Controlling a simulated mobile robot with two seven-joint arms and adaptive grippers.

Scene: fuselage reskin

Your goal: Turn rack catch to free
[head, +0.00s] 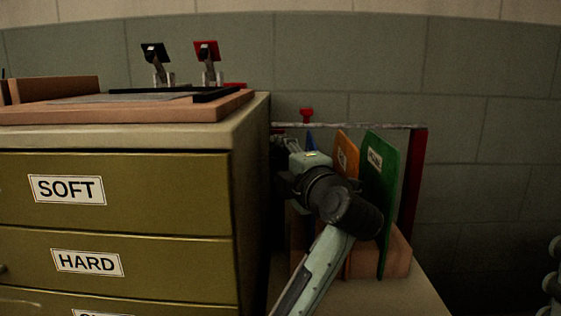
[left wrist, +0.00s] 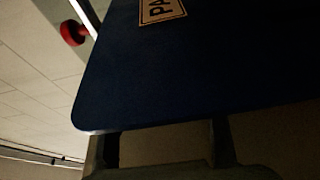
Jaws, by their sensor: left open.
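The rack catch looks like a red knob (head: 307,115) on the thin bar (head: 350,125) across the top of the rack. The red knob also shows in the left wrist view (left wrist: 73,33), at the upper left beside a pale bar. My left gripper (head: 284,146) is below and a little left of the knob, apart from it, between the cabinet and the upright panels. In the left wrist view my left gripper's fingers (left wrist: 163,145) are spread, with a dark blue panel (left wrist: 190,70) filling the view ahead. Whether they touch the panel is unclear. My right gripper does not show.
An orange panel (head: 347,152) and a green panel (head: 381,165) stand in the rack, right of my left wrist. The rack's red post (head: 413,180) is at its right end. The drawer cabinet (head: 115,190) stands close on the left, with a tray and two upright clamps on top.

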